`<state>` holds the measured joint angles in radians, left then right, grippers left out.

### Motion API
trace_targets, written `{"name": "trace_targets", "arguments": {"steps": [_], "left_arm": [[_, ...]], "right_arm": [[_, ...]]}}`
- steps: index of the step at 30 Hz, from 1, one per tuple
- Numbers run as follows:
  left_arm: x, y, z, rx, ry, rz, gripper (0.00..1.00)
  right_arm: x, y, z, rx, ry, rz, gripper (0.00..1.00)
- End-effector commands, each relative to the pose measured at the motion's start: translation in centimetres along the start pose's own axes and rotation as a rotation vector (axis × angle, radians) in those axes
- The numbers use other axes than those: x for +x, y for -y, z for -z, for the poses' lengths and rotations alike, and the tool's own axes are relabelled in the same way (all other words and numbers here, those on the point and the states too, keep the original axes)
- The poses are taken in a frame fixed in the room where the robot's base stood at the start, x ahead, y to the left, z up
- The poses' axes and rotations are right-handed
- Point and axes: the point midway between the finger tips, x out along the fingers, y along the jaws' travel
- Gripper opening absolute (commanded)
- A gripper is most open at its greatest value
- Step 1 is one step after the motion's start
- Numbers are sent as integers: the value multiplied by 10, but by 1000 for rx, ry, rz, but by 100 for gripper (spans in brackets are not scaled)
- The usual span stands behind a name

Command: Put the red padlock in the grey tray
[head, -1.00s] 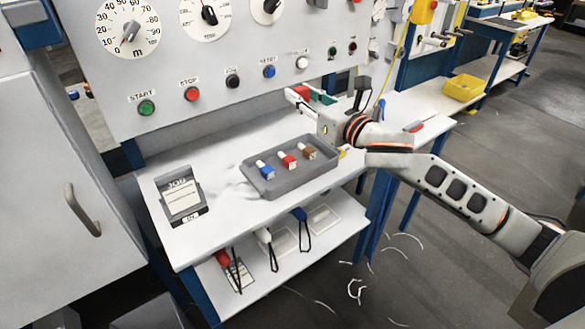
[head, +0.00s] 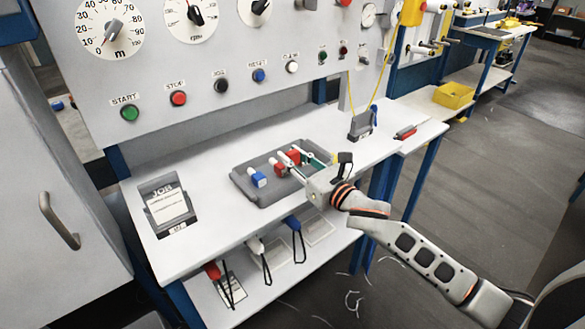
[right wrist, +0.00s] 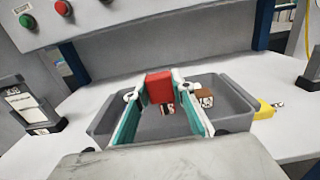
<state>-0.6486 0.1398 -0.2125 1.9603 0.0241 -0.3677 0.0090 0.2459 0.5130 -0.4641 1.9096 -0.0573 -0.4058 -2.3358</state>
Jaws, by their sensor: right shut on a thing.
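The red padlock shows as a plain red block (right wrist: 160,87) between my right gripper's fingertips in the right wrist view. In the head view the held red padlock (head: 293,156) is over the grey tray (head: 263,200). My right gripper (head: 298,160) is shut on it, reaching in from the right over the tray's right side. The tray (right wrist: 240,97) lies below the fingers in the right wrist view. The gap between padlock and tray floor is hard to judge. My left gripper is not in view.
The tray holds a blue piece (head: 258,179), another red piece (head: 279,168) and a brown piece (right wrist: 205,98). A job-card stand (head: 168,205) is on the table's left. A grey box (head: 361,125) and a red-handled tool (head: 405,132) lie right. A control panel rises behind.

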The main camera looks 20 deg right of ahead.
Motion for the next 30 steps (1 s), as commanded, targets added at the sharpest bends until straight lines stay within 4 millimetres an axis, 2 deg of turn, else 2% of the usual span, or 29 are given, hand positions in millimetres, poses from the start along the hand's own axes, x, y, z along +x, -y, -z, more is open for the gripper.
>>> {"name": "trace_targets", "arguments": {"steps": [1, 6, 19, 20, 21, 30], "left_arm": [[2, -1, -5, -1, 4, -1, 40], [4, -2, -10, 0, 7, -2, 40], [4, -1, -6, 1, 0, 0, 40], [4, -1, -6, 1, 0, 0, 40], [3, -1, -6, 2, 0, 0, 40], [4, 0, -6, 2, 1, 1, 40]], "right_arm": [[0, -1, 13, 5, -5, 0, 0], [0, 0, 29, 2, -3, 0, 0], [0, 0, 34, 1, -2, 0, 0], [0, 0, 33, 1, -2, 0, 31], [0, 0, 33, 1, -2, 0, 40], [0, 0, 32, 1, -2, 0, 40]]}}
